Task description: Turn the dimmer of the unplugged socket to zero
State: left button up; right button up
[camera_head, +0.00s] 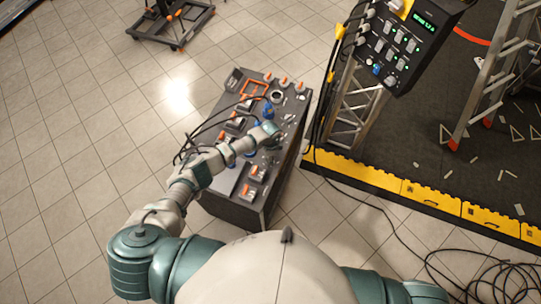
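A black dimmer panel (408,45) hangs on a truss stand at the upper right. Which socket is unplugged is too small to tell. My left arm reaches over a dark equipment cart, and its gripper (274,134) is over the cart top, well left of and below the panel. Its fingers are too small to read. My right gripper is out of view.
The dark cart (236,212) carries orange-handled tools, blue items and black cables. Yellow ramp edging (385,180) borders a black stage floor. A ladder (497,70) stands at right. Loose black cables (490,280) lie at lower right.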

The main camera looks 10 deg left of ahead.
pick_arm(q)
jog(key=shift+w+r, duration=0.2)
jog(key=shift+w, duration=0.05)
jog(key=o, duration=1.1)
jog(key=shift+o, duration=0.2)
jog(key=shift+s+f, duration=0.1)
jog(key=shift+f, duration=0.05)
notch_tip(320, 180, up, 12)
